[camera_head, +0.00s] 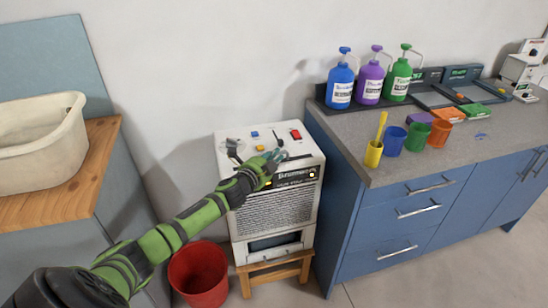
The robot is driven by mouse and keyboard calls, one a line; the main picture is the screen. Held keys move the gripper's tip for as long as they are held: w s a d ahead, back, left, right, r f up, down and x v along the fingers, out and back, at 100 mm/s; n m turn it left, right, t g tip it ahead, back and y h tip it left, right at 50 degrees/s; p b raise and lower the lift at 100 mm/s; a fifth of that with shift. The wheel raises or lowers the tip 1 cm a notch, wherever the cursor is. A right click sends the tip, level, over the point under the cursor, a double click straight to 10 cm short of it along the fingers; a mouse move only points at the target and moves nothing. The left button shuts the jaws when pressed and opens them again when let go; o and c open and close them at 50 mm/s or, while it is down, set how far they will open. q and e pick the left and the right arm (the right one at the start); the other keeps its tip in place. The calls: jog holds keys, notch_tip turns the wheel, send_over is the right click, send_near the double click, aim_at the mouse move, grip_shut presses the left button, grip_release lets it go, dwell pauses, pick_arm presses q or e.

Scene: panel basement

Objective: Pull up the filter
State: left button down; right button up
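A white box-shaped machine (307,213) with a dark printed front stands on a small wooden stool. Its top carries small coloured parts: a blue one (254,134), a yellow one (259,148), a red one (296,134) and a dark lever-like part (233,148). I cannot tell which part is the filter. My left gripper (279,153) is over the front part of the machine's top. Its fingers are too small to tell whether they are open or hold something. My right gripper is not in view.
A red bucket (199,275) stands left of the wooden stool (274,273). A blue cabinet (345,215) stands close on the right, with pump bottles (369,82) and cups (392,140) on its counter. A cream basin (40,143) is at left on a wooden top (75,198).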

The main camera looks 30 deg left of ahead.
pick_arm(q)
notch_tip(320, 180, up, 21)
jog(key=p, duration=1.8)
jog(key=shift+p, duration=0.4)
jog(key=shift+w+a, duration=0.1)
jog(key=c, duration=1.5)
grip_release()
